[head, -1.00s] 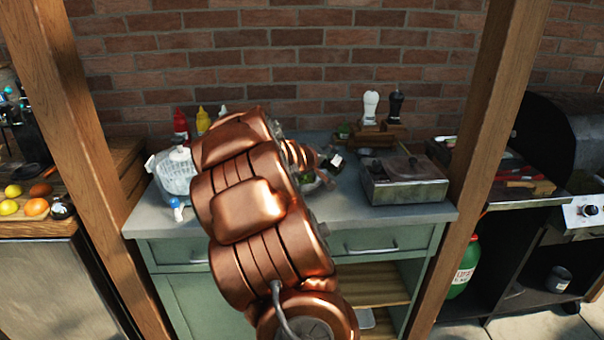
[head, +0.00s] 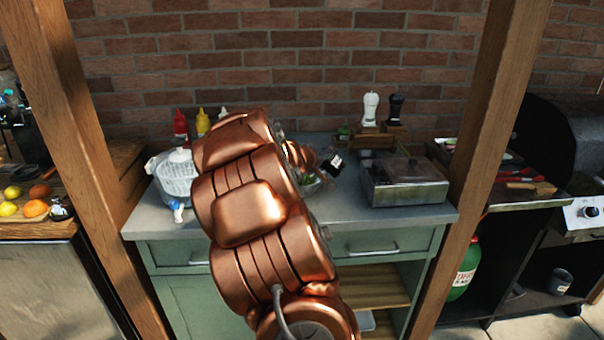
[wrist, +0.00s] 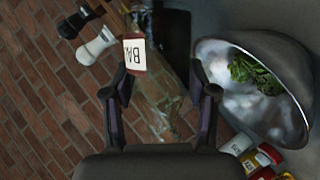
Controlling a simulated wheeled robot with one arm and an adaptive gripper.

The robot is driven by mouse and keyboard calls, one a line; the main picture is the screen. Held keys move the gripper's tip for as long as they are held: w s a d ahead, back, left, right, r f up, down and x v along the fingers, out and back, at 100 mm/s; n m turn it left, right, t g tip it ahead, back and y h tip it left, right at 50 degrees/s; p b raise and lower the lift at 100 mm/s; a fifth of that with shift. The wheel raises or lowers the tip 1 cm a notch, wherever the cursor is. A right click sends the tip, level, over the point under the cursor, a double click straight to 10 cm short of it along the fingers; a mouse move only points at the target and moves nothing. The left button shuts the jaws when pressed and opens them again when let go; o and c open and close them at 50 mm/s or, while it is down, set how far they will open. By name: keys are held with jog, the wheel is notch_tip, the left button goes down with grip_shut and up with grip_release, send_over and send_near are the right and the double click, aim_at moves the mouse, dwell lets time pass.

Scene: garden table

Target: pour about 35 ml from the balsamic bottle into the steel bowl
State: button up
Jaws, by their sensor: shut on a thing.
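The balsamic bottle (wrist: 158,95) is clear glass with a white label reading "BA". My gripper (wrist: 160,88) is shut on it, with one finger on each side. In the head view the bottle (head: 333,164) shows as a dark, tilted shape with a pale label, just right of my arm and above the counter. The steel bowl (wrist: 215,75) lies to the right of the bottle in the wrist view and holds green leaves (wrist: 256,74). In the head view the bowl (head: 313,187) is mostly hidden by my arm. No liquid stream is visible.
White (head: 370,108) and black (head: 395,108) mills stand at the back. A steel box (head: 405,184) sits right of the bowl. A salad spinner (head: 176,176), a red bottle (head: 180,125) and a yellow bottle (head: 203,122) stand left. Some front counter is clear.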

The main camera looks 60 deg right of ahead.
jog(key=shift+w+b, duration=0.1)
jog(key=shift+b, duration=0.2)
jog(key=shift+w+r+m+t+b, duration=0.45)
jog(key=shift+r+m+b, duration=0.2)
jog(key=shift+b, duration=0.4)
jog(key=b, duration=0.1)
jog(key=m+t+b, duration=0.1)
jog(key=b, duration=0.1)
jog(key=shift+w+r+y, duration=0.15)
jog(key=shift+w+y, duration=0.15)
jog(key=shift+w, duration=0.05)
jog(key=b, duration=0.2)
jog(key=m+t+b, duration=0.1)
jog(key=shift+s+d+r+m+b, duration=0.2)
jog(key=shift+s+r+m+b, duration=0.05)
jog(key=shift+s+r+b, duration=0.1)
jog(key=m+t+b, duration=0.1)
jog(key=b, duration=0.1)
jog(key=s+m+t+b, duration=0.1)
jog(key=b, duration=0.2)
jog(key=shift+d+f+y, duration=0.2)
jog(key=shift+d+y, duration=0.15)
jog(key=shift+y, duration=0.05)
jog(key=shift+s+d+m+t+b, duration=0.1)
jog(key=shift+s+m+t+b, duration=0.15)
jog(key=shift+m+b, duration=0.25)
jog(key=shift+r, duration=0.15)
